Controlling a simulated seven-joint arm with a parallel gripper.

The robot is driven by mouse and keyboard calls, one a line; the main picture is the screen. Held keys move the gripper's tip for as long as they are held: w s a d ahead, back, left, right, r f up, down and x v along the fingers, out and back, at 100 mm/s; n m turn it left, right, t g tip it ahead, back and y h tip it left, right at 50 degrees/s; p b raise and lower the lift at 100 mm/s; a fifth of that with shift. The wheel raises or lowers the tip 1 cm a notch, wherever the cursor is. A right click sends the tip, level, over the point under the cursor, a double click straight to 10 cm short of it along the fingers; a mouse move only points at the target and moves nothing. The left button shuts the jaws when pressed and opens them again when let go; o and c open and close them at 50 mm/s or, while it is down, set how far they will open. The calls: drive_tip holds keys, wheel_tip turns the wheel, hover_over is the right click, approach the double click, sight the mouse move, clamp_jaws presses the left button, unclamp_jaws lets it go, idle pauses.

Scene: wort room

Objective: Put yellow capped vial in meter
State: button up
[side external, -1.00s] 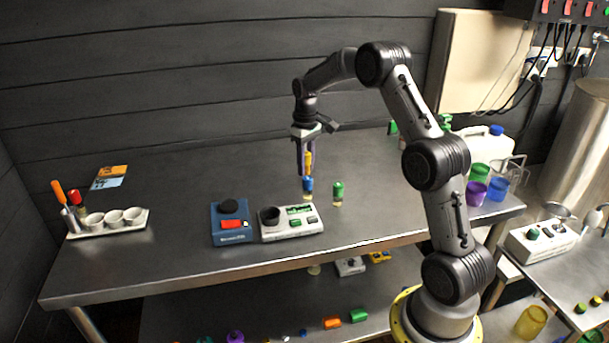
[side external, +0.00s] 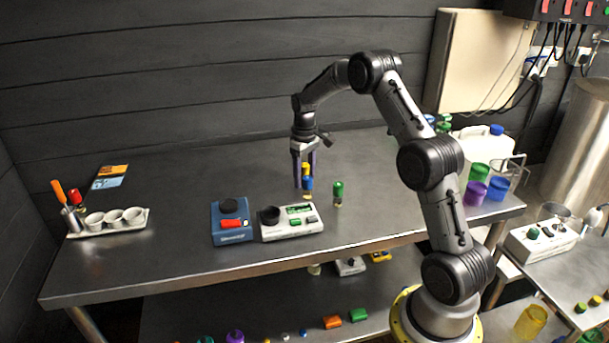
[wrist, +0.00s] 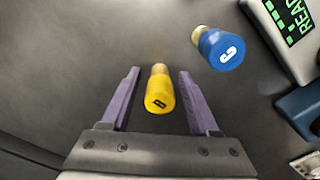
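The yellow capped vial (wrist: 159,92) is between my gripper's purple fingers in the wrist view, with a gap on each side. My gripper (wrist: 159,73) is open around it. In the side view, my gripper (side external: 304,176) points down over the table, and the yellow cap (side external: 306,169) shows between the fingers, behind a blue capped vial (side external: 308,184). The vial's lower part is hidden there. The meter (side external: 292,229) is a white box with a green display and a dark round well, in front of the gripper. Its green "READ" display (wrist: 290,18) shows in the wrist view.
The blue capped vial (wrist: 222,48) stands close beside the right finger. A green capped vial (side external: 338,192) stands to the right. A blue device (side external: 231,232) with a red button adjoins the meter. A tray of white cups (side external: 140,224) is far left. The table behind is clear.

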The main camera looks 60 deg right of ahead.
sight(305, 165)
wheel_tip(305, 165, up, 12)
drive_tip(key=shift+a+r, duration=0.15)
drive_tip(key=shift+r, duration=0.15)
drive_tip(key=s+a+r+n+t, duration=0.1)
drive_tip(key=s+a+r, duration=0.4)
drive_tip(key=a, duration=0.3)
drive_tip(key=s+a+r+t, duration=0.1)
drive_tip(key=s+a+r, duration=0.4)
drive_tip(key=a, duration=0.3)
drive_tip(key=s+a+f+t, duration=0.1)
drive_tip(key=s+a+f, duration=0.1)
drive_tip(key=s+a, duration=0.3)
drive_tip(key=s+a+f+n+t, duration=0.1)
drive_tip(key=s+a, duration=0.4)
drive_tip(key=s, duration=0.7)
drive_tip(key=shift+f+t, duration=0.7)
drive_tip(key=shift+t, duration=0.1)
drive_tip(key=shift+o, duration=0.5)
drive_tip(key=shift+s+a+f, duration=0.1)
drive_tip(key=shift+s+f, duration=0.25)
drive_tip(key=shift+s, duration=0.1)
